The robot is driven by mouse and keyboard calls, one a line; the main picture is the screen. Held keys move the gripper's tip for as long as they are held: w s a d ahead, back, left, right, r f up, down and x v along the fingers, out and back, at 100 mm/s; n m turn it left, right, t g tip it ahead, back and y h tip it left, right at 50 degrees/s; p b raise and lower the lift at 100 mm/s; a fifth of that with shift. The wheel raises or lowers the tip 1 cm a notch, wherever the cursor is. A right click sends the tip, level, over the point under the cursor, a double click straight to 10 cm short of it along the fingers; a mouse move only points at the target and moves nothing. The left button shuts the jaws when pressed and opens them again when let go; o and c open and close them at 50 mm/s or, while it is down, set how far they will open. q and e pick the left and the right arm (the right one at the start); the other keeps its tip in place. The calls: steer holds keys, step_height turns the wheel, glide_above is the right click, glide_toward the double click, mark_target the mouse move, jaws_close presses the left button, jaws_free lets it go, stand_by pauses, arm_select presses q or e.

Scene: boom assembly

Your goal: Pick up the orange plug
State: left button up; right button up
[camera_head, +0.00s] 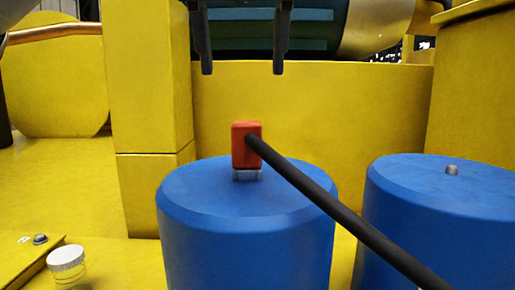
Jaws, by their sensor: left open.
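The orange plug (240,146) stands upright on top of the nearer blue cylinder (245,240). Its lower end is a light metal-like part that meets the cylinder's top. A thick black cable (345,225) runs from the plug down to the lower right. My left gripper (242,68) is open and empty, its two dark fingers pointing down from the top edge, above the plug in the picture. The fingers are apart from the plug and do not touch it. My right gripper does not show.
A second blue cylinder (440,215) with a small grey stud (452,169) stands at the right. Yellow walls (320,115) rise behind, and a yellow pillar (152,120) stands left. A small white-topped round part (67,257) sits at the lower left. A copper-coloured pipe (55,33) runs at upper left.

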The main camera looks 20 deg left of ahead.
mark_target(246, 122)
arm_select(q)
steer(key=x, duration=0.8)
steer(key=shift+s+f+b, duration=0.2)
steer(key=shift+f+b, duration=0.15)
steer(key=shift+f, duration=0.15)
steer(key=p+x, duration=0.1)
steer(key=x, duration=0.3)
steer(key=shift+w, duration=0.35)
steer(key=shift+w+f, duration=0.2)
steer(key=shift+f, duration=0.35)
jaws_close()
